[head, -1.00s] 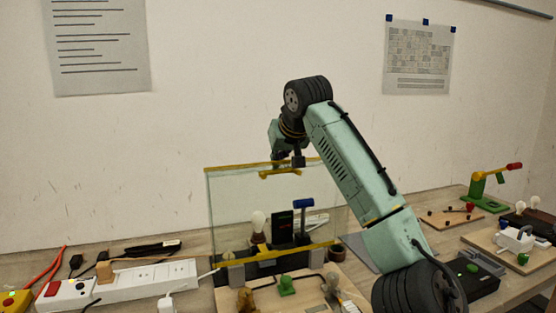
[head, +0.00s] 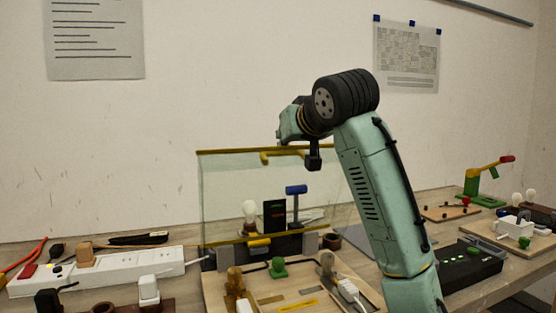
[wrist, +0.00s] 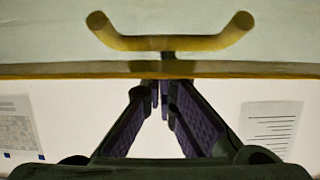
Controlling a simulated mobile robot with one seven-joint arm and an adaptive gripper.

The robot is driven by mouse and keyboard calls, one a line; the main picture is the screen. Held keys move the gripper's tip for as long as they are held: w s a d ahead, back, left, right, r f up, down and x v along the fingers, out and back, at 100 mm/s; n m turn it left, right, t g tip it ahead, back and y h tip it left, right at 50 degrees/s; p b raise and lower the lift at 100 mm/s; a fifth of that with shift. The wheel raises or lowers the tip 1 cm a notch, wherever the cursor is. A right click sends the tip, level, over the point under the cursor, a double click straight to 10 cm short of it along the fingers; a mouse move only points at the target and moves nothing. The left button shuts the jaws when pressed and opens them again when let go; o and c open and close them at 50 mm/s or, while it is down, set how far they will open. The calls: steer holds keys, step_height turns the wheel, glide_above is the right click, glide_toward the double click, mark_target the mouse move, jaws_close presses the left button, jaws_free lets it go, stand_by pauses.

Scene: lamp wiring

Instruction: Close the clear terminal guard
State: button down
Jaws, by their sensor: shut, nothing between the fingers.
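The clear terminal guard (head: 225,195) is a see-through panel with yellow top and bottom edges. It stands roughly upright, raised at the back of a wooden wiring board (head: 262,291) in the head view. Its yellow handle (head: 265,156) is at the top edge; the handle (wrist: 170,42) also shows large in the wrist view, with the yellow edge below it. My gripper (wrist: 162,96) is shut and empty, its fingertips close by that edge. I cannot tell whether they touch it. In the head view my wrist is above the guard's top edge, and the fingers are mostly hidden.
Behind or through the panel are a bulb (head: 250,209), a black block (head: 274,217) and a blue-topped post (head: 296,200). Plugs and a green part (head: 278,267) sit on the board. A white power strip (head: 110,270) lies left, a dark grey box (head: 468,263) right.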

steer(key=s+d+f+t+y+b, duration=0.1)
steer(key=s+d+f+t+b, duration=0.2)
steer(key=s+f+t+b, duration=0.2)
steer(key=s+d+f+t+y+b, duration=0.2)
steer(key=s+f+t+b, duration=0.3)
steer(key=s+f+b, duration=0.7)
steer(key=shift+s+d+t+b, duration=0.3)
steer(key=shift+s+d+b, duration=0.3)
steer(key=shift+b, duration=3.3)
steer(key=shift+s+a, duration=0.1)
